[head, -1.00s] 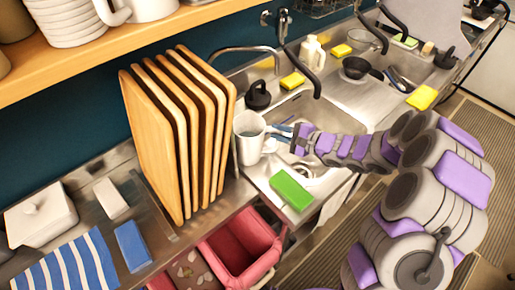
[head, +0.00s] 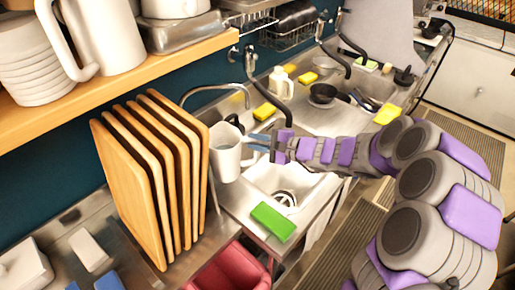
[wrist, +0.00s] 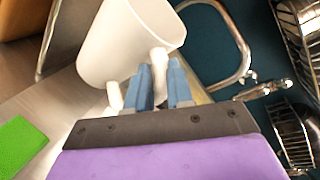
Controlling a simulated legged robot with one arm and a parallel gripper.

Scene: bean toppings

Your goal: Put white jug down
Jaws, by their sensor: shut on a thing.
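The white jug (head: 226,157) is in the head view, just right of the wooden boards and above the counter strip by the sink. My gripper (head: 262,143) comes from the right and is shut on the jug's handle. In the wrist view the jug (wrist: 118,45) fills the upper left, tilted in the picture. The blue fingers of my gripper (wrist: 160,85) are around its handle. I cannot tell whether the jug's base touches the counter.
Upright wooden boards (head: 130,185) stand close left of the jug. A green sponge (head: 272,222) lies on the counter in front of the sink (head: 262,180). A curved tap (head: 215,90) rises behind. A red bin (head: 232,270) is below the counter edge.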

